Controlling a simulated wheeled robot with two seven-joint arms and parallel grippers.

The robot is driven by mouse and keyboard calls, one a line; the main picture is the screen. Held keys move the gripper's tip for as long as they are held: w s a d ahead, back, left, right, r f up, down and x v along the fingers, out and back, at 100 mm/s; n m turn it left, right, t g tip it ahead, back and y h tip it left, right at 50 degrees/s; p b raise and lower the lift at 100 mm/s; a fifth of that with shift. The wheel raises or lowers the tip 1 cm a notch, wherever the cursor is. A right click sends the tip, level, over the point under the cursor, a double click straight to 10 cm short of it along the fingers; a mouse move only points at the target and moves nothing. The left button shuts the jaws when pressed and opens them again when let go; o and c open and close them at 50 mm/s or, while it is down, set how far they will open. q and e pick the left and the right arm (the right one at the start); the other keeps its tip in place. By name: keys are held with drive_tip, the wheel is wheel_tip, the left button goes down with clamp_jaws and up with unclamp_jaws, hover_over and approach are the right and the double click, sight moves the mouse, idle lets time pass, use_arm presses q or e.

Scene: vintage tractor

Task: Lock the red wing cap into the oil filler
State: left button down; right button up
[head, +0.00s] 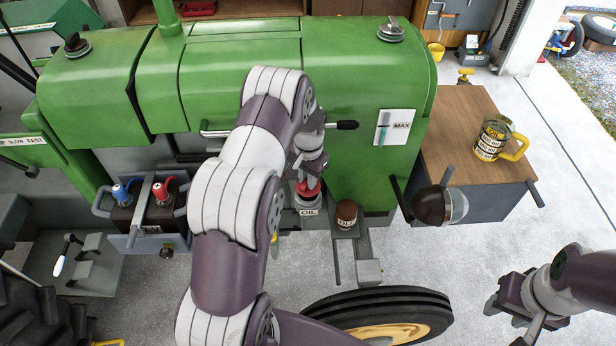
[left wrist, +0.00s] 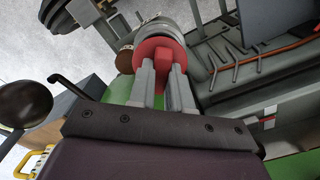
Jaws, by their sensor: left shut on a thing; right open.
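The red wing cap (head: 308,189) is at the mouth of the oil filler (head: 307,207), a grey neck with an "OIL" label on the green tractor's side. My left gripper (head: 307,178) is above it, shut on the cap's wing. In the left wrist view the two fingers grip the wing of the red cap (left wrist: 152,52), and the grey filler ring (left wrist: 158,25) shows right behind it. I cannot tell whether the cap is turned to its locked position. My right gripper (head: 512,318) is open and empty over the floor at the lower right.
A brown cap (head: 347,213) sits beside the filler. A wooden-topped cart (head: 460,125) holds an oil jug (head: 492,138). A battery box (head: 148,213) is at the left, and a tire (head: 385,306) is below.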

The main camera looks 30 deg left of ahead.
use_arm(q)
drive_tip(key=shift+f+b, duration=0.8)
drive_tip(key=shift+f, duration=0.3)
drive_tip(key=c, duration=1.8)
unclamp_jaws()
drive_tip(key=shift+s, duration=0.1)
clamp_jaws()
drive_tip(key=n, duration=0.7)
drive_tip(key=o, duration=0.8)
unclamp_jaws()
